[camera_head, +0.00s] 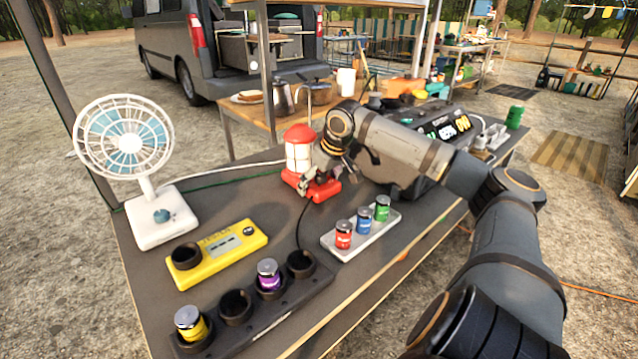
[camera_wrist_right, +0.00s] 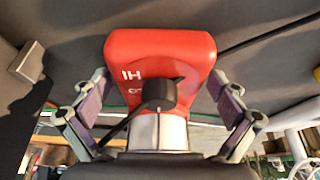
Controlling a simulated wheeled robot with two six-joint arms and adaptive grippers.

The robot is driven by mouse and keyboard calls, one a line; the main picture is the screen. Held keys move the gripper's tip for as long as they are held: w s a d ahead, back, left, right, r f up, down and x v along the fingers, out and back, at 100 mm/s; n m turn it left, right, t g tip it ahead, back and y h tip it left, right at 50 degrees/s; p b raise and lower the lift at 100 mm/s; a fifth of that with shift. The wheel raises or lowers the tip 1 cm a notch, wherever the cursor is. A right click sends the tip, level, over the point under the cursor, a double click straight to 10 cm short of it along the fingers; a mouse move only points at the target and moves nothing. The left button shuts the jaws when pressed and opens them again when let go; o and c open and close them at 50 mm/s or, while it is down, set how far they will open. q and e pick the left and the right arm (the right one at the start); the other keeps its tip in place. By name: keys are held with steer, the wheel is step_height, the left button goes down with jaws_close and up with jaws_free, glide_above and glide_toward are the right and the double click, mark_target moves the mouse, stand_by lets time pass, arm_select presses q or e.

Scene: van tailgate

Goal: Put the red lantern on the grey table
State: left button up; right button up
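The red lantern (camera_head: 299,152) has a red cap, a pale lamp body and a red base. It stands upright on the grey table (camera_head: 225,195), near the far edge. My right gripper (camera_head: 312,178) is at the lantern's near right side and partly covers its base. In the right wrist view the red lantern (camera_wrist_right: 160,62) appears upside down between the two spread fingers of my right gripper (camera_wrist_right: 160,115). Gaps show between the fingers and the lantern on both sides. My left gripper is not in view.
A white fan (camera_head: 160,218), a yellow unit (camera_head: 217,252), a black holder (camera_head: 252,311) and a white tray (camera_head: 361,233) with small cans share the grey table. A black power unit (camera_head: 410,165) stands right of the lantern. A wooden table (camera_head: 240,115) is behind.

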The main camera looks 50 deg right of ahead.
mark_target(322, 175)
steer(key=shift+r, duration=0.15)
steer(key=shift+s+d+r+b, duration=0.1)
steer(key=shift+s+r+b, duration=0.3)
steer(key=shift+b, duration=0.75)
steer(key=shift+b+v, duration=0.35)
steer(key=shift+v, duration=0.75)
steer(key=v, duration=0.5)
steer(key=p+v, duration=0.1)
steer(key=v, duration=0.1)
steer(key=shift+w+r, duration=0.15)
steer(key=shift+r, duration=0.25)
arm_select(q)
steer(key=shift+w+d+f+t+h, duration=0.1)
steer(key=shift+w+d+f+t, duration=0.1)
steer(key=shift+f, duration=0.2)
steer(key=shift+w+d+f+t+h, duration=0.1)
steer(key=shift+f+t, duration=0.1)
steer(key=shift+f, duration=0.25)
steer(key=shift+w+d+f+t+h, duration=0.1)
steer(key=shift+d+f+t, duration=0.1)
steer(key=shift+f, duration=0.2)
arm_select(e)
steer(key=shift+s+r, duration=0.25)
steer(key=shift+r, duration=0.2)
